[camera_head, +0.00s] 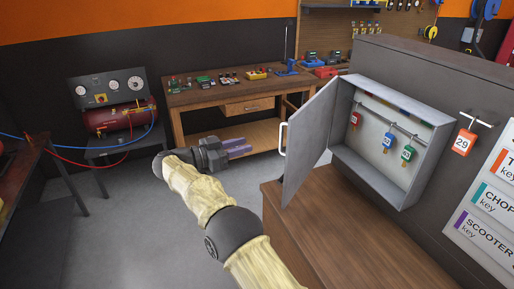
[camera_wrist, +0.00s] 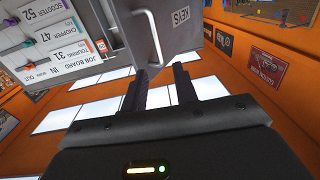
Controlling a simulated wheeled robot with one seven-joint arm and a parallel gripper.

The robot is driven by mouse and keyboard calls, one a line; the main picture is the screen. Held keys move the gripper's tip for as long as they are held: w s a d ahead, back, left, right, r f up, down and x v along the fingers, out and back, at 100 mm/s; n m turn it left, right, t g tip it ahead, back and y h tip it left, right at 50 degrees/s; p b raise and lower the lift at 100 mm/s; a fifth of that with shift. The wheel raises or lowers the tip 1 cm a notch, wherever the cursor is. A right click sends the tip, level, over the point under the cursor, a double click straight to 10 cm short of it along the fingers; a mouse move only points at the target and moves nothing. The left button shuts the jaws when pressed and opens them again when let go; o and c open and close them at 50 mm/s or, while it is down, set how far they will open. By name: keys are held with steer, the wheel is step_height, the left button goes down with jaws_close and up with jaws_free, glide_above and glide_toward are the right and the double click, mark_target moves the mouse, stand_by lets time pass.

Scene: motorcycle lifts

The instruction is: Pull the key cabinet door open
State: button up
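The grey key cabinet (camera_head: 385,180) has its door (camera_head: 312,140) swung wide open to the left, so the inside shows. A white bar handle (camera_head: 284,139) is on the door's outer edge; it also shows in the wrist view (camera_wrist: 153,35), near a "KEYS" label on the door (camera_wrist: 193,50). My gripper (camera_head: 240,147) is left of the handle and looks apart from it. In the wrist view its two dark fingers (camera_wrist: 160,70) are spread with nothing between them, and the handle appears beyond their tips.
Red, blue and green key tags (camera_head: 387,141) hang inside the cabinet. It is above a brown wooden counter (camera_head: 400,255). An orange tag "29" (camera_head: 463,142) hangs right of it. A workbench (camera_head: 225,95) stands behind.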

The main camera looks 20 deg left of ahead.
steer(key=shift+v, duration=2)
